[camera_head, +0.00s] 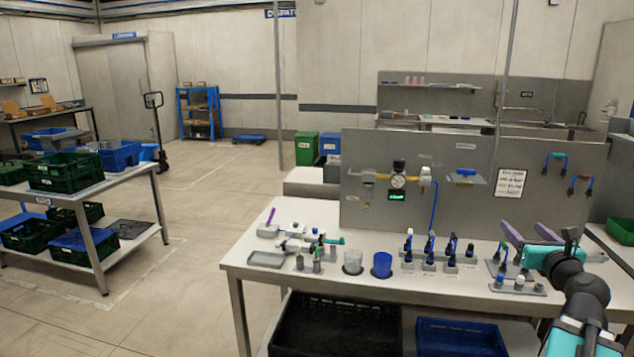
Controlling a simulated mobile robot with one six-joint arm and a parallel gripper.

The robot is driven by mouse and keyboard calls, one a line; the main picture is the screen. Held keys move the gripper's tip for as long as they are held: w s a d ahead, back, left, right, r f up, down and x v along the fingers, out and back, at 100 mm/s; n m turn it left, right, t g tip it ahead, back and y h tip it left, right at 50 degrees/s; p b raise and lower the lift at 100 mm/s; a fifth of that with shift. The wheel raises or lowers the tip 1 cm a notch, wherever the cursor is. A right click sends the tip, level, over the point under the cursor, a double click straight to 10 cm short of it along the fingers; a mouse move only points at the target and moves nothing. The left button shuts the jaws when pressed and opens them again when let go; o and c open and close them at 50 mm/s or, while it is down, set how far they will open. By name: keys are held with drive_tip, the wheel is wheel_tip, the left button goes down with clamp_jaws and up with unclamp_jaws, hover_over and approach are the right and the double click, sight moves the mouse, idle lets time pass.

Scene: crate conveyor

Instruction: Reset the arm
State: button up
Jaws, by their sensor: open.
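My arm, black and teal, reaches in from the lower right corner. My gripper (528,234) is at the right end of the white workbench (310,268), in front of the grey back panel (440,150). Its two purple-grey fingers stand apart, so it is open, and nothing shows between them. The teal wrist hides part of the bench and of the small fixtures behind it. I cannot tell how high the fingers are above the bench.
Near the gripper are a fixture plate (520,289) and several blue-topped fittings on the bench. A blue cup (382,264) and a clear cup (353,261) stand further left. Dark and blue crates sit below. A crate table (150,170) is at left, with open floor between.

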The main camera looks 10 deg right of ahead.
drive_tip(key=w+a+f+n+g+y, duration=0.25)
drive_tip(key=w+a+f, duration=0.35)
drive_tip(key=a+f, duration=0.5)
drive_tip(key=w+a+f+n+g+y, duration=0.1)
drive_tip(key=w+a+f+y, duration=0.35)
drive_tip(key=a+f, duration=0.7)
drive_tip(key=s+a+f+n+g+y, duration=0.1)
drive_tip(key=s+a+f+n+g, duration=0.15)
drive_tip(key=a+f, duration=0.85)
drive_tip(key=s+a+f+n+g+y, duration=0.3)
drive_tip(key=a+f, duration=0.4)
drive_tip(key=f, duration=0.8)
drive_tip(key=s+a+f+n+g+h, duration=0.1)
drive_tip(key=s+a+f+n+g, duration=0.4)
drive_tip(key=s+f, duration=0.45)
drive_tip(key=s+a+f+n+g+h, duration=0.1)
drive_tip(key=s+a+f+n+g, duration=0.2)
drive_tip(key=s+a+f+n, duration=0.55)
drive_tip(key=s+d+f+n+g+h, duration=0.2)
drive_tip(key=s+d+n+g, duration=0.1)
drive_tip(key=s+n, duration=0.5)
drive_tip(key=s+d+f+n+g+h, duration=0.2)
drive_tip(key=s+d+n, duration=0.3)
drive_tip(key=s+n, duration=0.4)
drive_tip(key=shift+s+d+f+g, duration=0.25)
drive_tip(key=shift+s+f+g, duration=0.15)
drive_tip(key=shift+s, duration=0.25)
